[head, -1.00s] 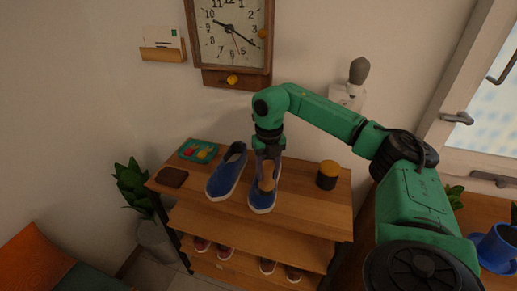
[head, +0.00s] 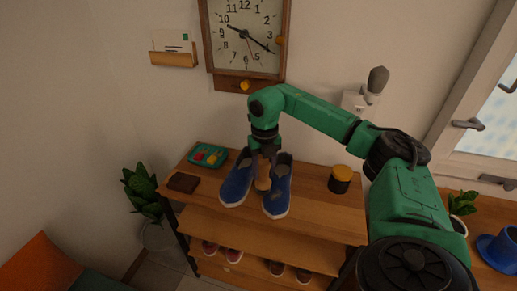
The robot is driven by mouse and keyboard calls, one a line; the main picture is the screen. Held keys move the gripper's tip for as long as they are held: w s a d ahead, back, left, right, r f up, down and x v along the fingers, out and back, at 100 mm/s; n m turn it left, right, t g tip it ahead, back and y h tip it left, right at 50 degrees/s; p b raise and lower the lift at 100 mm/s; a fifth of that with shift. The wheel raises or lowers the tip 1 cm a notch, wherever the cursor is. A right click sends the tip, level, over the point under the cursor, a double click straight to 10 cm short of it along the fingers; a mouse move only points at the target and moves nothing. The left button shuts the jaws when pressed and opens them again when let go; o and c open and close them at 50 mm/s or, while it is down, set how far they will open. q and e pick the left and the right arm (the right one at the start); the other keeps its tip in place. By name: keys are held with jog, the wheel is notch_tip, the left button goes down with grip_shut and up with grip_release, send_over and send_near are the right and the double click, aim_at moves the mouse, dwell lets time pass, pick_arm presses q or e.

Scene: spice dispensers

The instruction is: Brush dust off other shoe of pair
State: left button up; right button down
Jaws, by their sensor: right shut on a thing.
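Two blue shoes stand side by side on the wooden shelf top: the left shoe (head: 236,184) and the right shoe (head: 277,197). The right shoe has greyish areas on its upper; I cannot tell dust from shadow there. My right gripper (head: 263,155) points down over the shoes, shut on a brush with a tan wooden body (head: 263,177). The brush is at the gap between the shoes, by the right shoe's left side. I cannot tell whether it touches either shoe. The gripper hides part of both shoes. My left gripper is not in view.
A yellow-lidded dark jar (head: 340,179) stands right of the shoes. A teal tray (head: 208,156) and a brown wallet-like item (head: 183,182) lie to the left. A clock (head: 246,35) hangs behind. The shelf top's front strip (head: 320,222) is clear.

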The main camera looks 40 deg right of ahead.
aim_at(267, 163)
jog(key=r+p, duration=0.1)
jog(key=s+r+p, duration=0.1)
jog(key=r, duration=0.1)
jog(key=shift+d+r, duration=0.2)
jog(key=shift+r, duration=0.05)
jog(key=r, duration=0.1)
jog(key=p, duration=0.1)
jog(key=r+p, duration=0.1)
jog(key=shift+w+r, duration=0.25)
jog(key=shift+r, duration=0.1)
jog(key=shift+s+r+p, duration=0.1)
jog(key=shift+r+p, duration=0.15)
jog(key=shift+p, duration=0.15)
jog(key=shift+f, duration=0.1)
